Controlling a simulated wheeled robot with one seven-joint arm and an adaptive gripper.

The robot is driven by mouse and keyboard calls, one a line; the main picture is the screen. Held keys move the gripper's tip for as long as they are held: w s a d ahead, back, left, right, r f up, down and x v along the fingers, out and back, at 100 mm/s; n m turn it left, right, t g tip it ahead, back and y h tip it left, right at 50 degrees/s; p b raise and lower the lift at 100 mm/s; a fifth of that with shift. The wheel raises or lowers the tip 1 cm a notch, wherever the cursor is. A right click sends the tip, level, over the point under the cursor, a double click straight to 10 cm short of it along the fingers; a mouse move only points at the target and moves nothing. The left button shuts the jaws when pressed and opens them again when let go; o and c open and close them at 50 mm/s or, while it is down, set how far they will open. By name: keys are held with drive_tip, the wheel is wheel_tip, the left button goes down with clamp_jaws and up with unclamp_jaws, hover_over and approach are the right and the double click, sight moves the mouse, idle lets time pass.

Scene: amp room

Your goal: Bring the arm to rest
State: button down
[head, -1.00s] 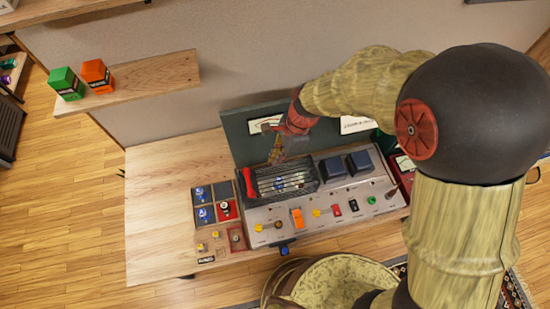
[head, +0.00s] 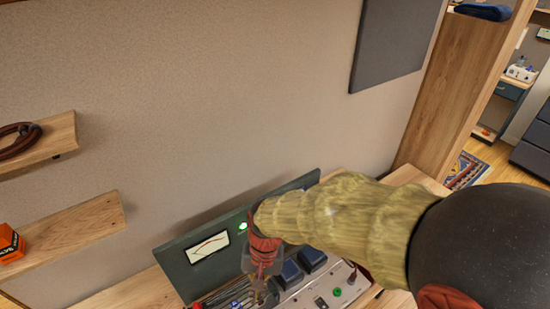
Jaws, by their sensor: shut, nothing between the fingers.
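My gripper (head: 263,291) is in the lower middle of the head view, at the end of my arm, which comes in from the right. It points down in front of the amp's dark upright panel and over the left part of the amp (head: 338,286). Its fingers are shut and hold nothing. The gap between the fingertips and the amp below is hard to judge. The panel carries a white meter (head: 208,247) and a lit green lamp (head: 243,226). Two dark blue blocks (head: 302,266) on the amp are just right of my gripper.
Wooden shelves (head: 70,228) stick out from the wall at the left, one with an orange box (head: 9,243), one with a coiled cable (head: 18,138). A grey panel (head: 398,42) hangs on the wall. A tall wooden cabinet side (head: 455,85) stands at right. The wall's middle is bare.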

drive_tip(key=s+d+r+t+b, duration=0.1)
drive_tip(key=d+r+t+b, duration=0.1)
drive_tip(key=d+b, duration=0.2)
drive_tip(key=s+d+r+t+h+b, duration=0.1)
drive_tip(key=d+r+t+b, duration=0.2)
drive_tip(key=d, duration=0.8)
drive_tip(key=s+d+r+t+b, duration=0.1)
drive_tip(key=d+r+t+b, duration=0.1)
drive_tip(key=d+b, duration=0.3)
drive_tip(key=d, duration=0.3)
drive_tip(key=shift+s+d+r+n+t+b, duration=0.25)
drive_tip(key=shift+s+r+n+t+b, duration=0.05)
drive_tip(key=shift+s+r+n, duration=0.1)
drive_tip(key=shift+a, duration=0.1)
